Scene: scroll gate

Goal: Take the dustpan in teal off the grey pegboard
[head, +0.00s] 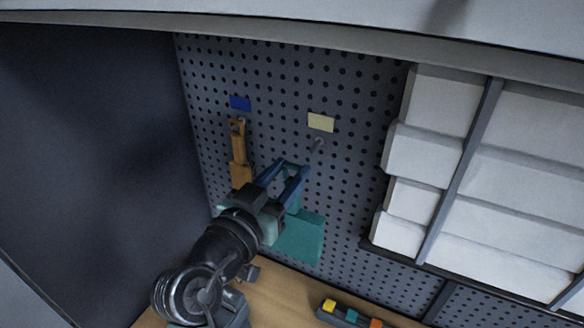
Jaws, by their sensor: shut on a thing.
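The teal dustpan (302,238) is in front of the grey pegboard (350,88), with its broad pan hanging down below my gripper. My gripper (292,171) has blue fingers and is shut on the upper, handle part of the dustpan, which the fingers and wrist partly hide. A bare peg (317,145) sticks out of the board just above and to the right of the fingertips, under a cream label (321,122). The dustpan's top appears apart from this peg. I cannot tell how far the dustpan is from the board.
An orange-brown tool (239,160) hangs on a peg to the left under a blue label (240,103). White bins (420,155) on a rack stand at the right. A tray (350,318) with small coloured blocks is on the wooden bench (285,290) below. A dark wall closes the left.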

